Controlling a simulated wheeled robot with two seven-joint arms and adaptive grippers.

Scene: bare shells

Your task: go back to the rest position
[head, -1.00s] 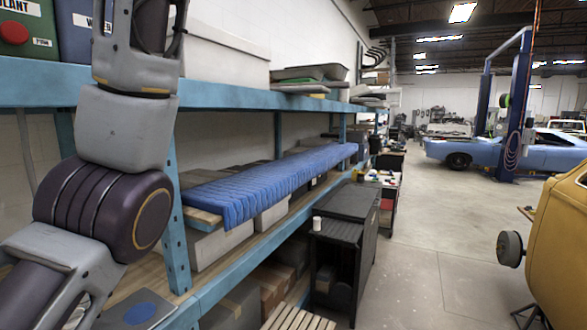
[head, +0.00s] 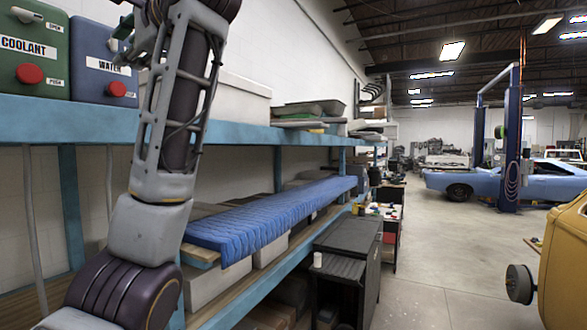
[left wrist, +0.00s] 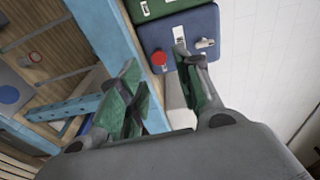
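My left arm rises through the left of the head view, in front of the blue shelf rack, and its upper end runs out of the top of the picture. In the left wrist view my left gripper (left wrist: 156,72) has its two green-padded fingers spread apart with nothing held between them. Beyond the fingers are the blue water box (left wrist: 190,28) and the green coolant box (left wrist: 150,8). In the head view the coolant box (head: 30,60) and the water box (head: 92,85) stand on the upper shelf. My right gripper is in neither view.
The blue upper shelf (head: 250,135) is close to my left arm. A blue quilted pad (head: 270,215) lies on the shelf below. A black cabinet (head: 345,255) stands beside the rack. The floor (head: 440,250) is open between it and the yellow car body (head: 565,260).

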